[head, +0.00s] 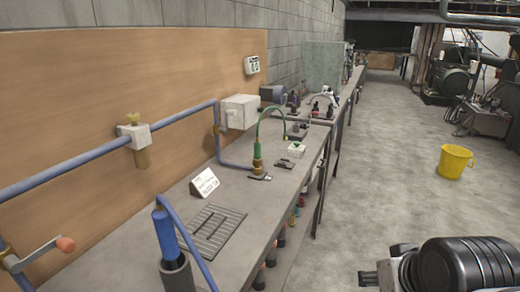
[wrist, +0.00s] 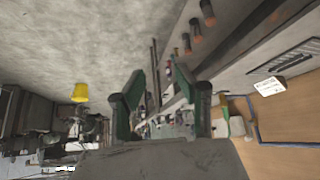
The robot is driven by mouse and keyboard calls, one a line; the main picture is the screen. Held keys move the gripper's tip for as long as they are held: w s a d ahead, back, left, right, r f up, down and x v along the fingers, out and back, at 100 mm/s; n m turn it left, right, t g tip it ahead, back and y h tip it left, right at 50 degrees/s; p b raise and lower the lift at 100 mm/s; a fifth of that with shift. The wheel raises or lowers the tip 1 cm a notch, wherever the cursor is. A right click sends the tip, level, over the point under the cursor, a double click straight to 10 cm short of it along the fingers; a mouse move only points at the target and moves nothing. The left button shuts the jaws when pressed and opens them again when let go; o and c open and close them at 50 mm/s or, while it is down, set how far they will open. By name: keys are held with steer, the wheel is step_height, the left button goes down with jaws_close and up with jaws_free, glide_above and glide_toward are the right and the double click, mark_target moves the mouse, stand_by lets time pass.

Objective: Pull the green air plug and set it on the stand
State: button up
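In the head view a green hose (head: 264,124) arches up from a green and brass plug fitting (head: 257,159), which stands upright on a small dark base on the bench. A small dark piece (head: 285,164) lies just right of it; I cannot tell whether this is the stand. My gripper (wrist: 158,82) shows in the wrist view with its two green fingers apart and nothing between them. It is not visible in the head view. It appears well away from the bench fittings.
The long bench (head: 240,190) carries a white sign (head: 204,184), a slotted plate (head: 214,230) and a blue cylinder (head: 164,232) in a grey cup. A blue pipe (head: 75,176) runs along the wooden panel. A yellow bucket (head: 455,161) stands on open floor.

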steer(key=shift+o, duration=1.4)
steer(key=shift+w+r, duration=0.1)
steer(key=shift+r, duration=0.15)
steer(key=w+a+r+m+g+p, duration=0.1)
steer(key=w+a+r+p, duration=0.2)
steer(key=w+r, duration=0.55)
steer(key=w+a+r+g+p, duration=0.1)
steer(key=w+a+r+p, duration=0.3)
steer(key=w, duration=0.7)
steer(key=w+a+r+m+g+p, duration=0.1)
steer(key=w+a+r+p, duration=0.15)
steer(key=w+r, duration=0.6)
steer(key=m+g+p, duration=0.2)
steer(key=g+p, duration=0.2)
steer(key=p, duration=0.6)
glide_above(257, 148)
steer(key=w, duration=0.1)
step_height(257, 148, down, 12)
steer(key=shift+w+d+f, duration=0.15)
steer(key=shift+f, duration=0.3)
steer(key=shift+f, duration=0.15)
